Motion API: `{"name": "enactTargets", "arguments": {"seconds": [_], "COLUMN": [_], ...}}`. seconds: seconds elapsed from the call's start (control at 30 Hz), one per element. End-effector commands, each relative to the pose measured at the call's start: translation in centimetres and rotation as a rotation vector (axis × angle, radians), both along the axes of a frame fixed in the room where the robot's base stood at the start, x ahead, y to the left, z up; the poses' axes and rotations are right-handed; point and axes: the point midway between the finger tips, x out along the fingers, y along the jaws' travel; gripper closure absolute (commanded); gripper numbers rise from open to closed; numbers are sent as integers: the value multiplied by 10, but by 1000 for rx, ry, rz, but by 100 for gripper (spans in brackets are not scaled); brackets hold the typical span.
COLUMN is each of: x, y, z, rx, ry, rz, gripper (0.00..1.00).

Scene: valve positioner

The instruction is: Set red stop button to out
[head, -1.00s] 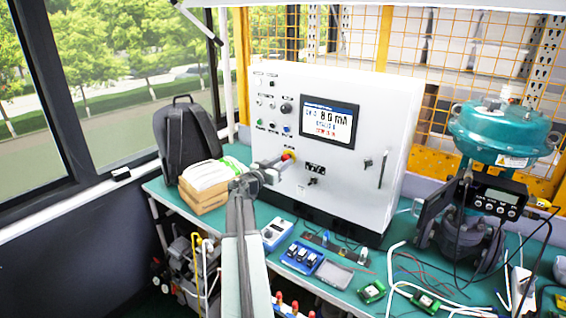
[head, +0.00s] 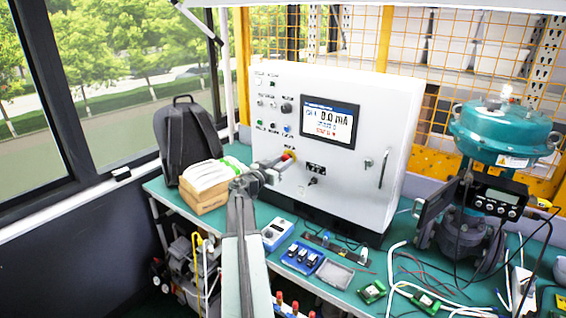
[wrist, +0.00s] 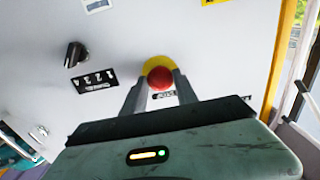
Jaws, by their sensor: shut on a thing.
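The red stop button (head: 290,154) sits on a yellow plate on the front of the white control cabinet (head: 345,190). In the wrist view the red button (wrist: 161,78) shows as a round red cap in front of its yellow ring. My gripper (head: 281,160) reaches the cabinet front at the button. In the wrist view the two fingers of my gripper (wrist: 160,88) stand on either side of the cap, shut on it. The fingers partly cover the cap and the label below it. How far the button stands out is hard to tell.
The cabinet has a lit display (head: 329,123), small lamps and a black knob (wrist: 75,54). A cardboard box (head: 205,197) and a backpack (head: 187,145) stand to the left. A teal valve actuator (head: 503,132) stands right.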

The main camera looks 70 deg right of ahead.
Motion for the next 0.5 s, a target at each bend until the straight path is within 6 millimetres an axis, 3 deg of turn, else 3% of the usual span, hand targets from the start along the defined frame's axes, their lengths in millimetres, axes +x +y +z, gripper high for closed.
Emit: {"name": "enactTargets", "arguments": {"seconds": [0.5], "x": [-1], "y": [11], "z": [-1], "rx": [2], "ry": [-4], "rz": [-9], "gripper": [100]}}
